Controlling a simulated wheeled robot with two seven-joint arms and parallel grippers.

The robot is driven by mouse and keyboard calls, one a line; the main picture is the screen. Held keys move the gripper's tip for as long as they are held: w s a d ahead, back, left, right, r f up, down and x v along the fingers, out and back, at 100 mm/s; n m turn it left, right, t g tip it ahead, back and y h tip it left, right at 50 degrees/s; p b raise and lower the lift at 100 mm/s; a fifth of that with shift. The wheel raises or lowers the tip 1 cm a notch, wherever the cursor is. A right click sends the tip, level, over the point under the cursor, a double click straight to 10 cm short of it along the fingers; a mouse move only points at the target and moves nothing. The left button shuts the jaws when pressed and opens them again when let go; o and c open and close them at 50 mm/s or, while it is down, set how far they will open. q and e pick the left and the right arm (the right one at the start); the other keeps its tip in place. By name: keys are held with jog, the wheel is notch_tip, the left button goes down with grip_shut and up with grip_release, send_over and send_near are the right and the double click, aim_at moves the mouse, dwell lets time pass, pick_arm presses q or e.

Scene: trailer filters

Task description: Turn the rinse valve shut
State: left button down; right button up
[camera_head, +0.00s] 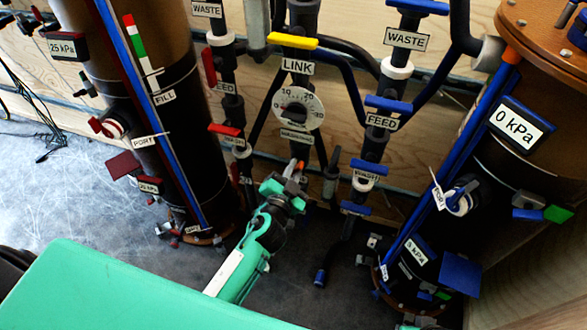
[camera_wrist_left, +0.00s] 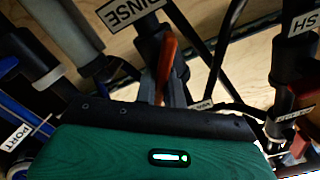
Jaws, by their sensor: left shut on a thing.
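The rinse valve's orange handle (camera_wrist_left: 168,62) shows in the left wrist view on a dark pipe, beside the RINSE label (camera_wrist_left: 133,8). The handle runs roughly along the pipe, and its lower end is hidden behind my gripper's dark edge. In the head view only a small orange part of the handle (camera_head: 300,166) shows, below the dial. My left gripper (camera_head: 291,178) reaches up to it from below and is shut on the handle; its fingertips are mostly hidden. My right gripper is not in view.
A round white dial (camera_head: 298,108) and the yellow LINK handle (camera_head: 292,41) sit above on the same pipe. Red-handled valves (camera_head: 226,130) stand left and blue-handled ones (camera_head: 388,104) right. Tall columns flank both sides. Open floor (camera_head: 60,190) lies at left.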

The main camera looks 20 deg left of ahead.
pick_arm(q)
jog(key=m, duration=0.2)
jog(key=shift+d+m, duration=0.1)
jog(key=shift+m, duration=0.3)
jog(key=m, duration=0.2)
jog(key=shift+f+m, duration=0.15)
jog(key=shift+m, duration=0.25)
jog(key=m, duration=0.3)
jog(key=shift+d+f, duration=0.1)
jog(key=shift+f+m+p, duration=0.1)
jog(key=shift+m+p, duration=0.2)
jog(key=shift+m, duration=0.7)
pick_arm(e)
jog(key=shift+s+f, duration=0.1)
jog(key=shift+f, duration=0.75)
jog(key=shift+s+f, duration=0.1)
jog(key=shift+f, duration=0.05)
pick_arm(q)
jog(key=c, duration=1.5)
grip_release()
